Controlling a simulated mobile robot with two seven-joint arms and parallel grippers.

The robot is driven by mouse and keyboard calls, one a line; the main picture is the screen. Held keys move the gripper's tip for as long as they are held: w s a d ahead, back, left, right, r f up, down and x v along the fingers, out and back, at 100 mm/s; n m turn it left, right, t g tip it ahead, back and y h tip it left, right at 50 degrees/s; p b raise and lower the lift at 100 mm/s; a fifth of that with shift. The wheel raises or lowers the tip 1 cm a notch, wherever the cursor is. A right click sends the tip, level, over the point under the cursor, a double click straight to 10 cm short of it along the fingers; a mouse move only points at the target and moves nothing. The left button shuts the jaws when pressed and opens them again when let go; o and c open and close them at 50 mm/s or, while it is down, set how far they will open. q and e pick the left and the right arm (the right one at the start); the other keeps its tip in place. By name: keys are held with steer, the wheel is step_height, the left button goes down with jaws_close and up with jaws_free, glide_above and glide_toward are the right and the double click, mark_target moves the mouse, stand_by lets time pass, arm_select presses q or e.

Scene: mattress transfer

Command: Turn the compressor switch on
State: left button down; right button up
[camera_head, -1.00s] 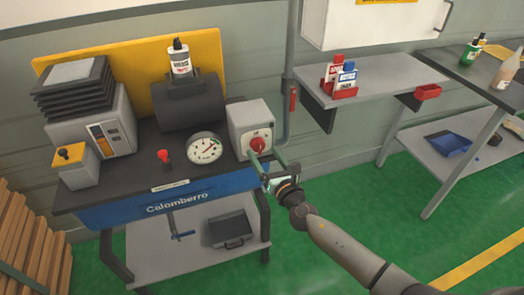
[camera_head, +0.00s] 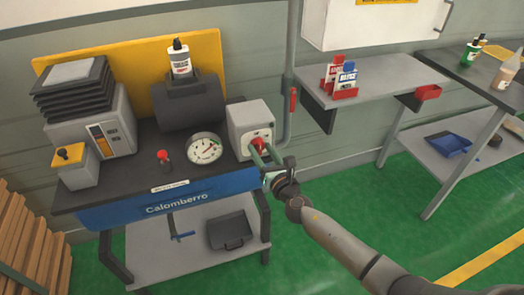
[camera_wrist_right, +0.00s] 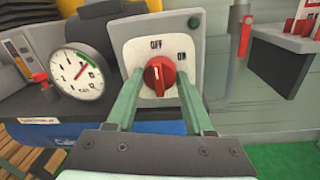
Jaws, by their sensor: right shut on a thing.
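The compressor switch is a red rotary knob (camera_head: 261,147) on the front of a grey box (camera_head: 248,118) at the bench's right end. In the right wrist view the knob (camera_wrist_right: 159,76) sits on a white plate marked OFF at the top and ON at the upper right. The knob's white mark points up, roughly at OFF. My right gripper (camera_head: 265,154) is at the knob, its green fingers on either side of it. The fingers (camera_wrist_right: 158,88) also show in the wrist view, shut on the knob. My left gripper is not in view.
A round pressure gauge (camera_head: 204,149) and a small red-topped lever (camera_head: 164,157) stand left of the switch box on the bench. A grey wall shelf (camera_head: 375,75) with a red holder (camera_head: 340,92) is to the right. Green floor is open below.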

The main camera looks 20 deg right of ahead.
jaws_close()
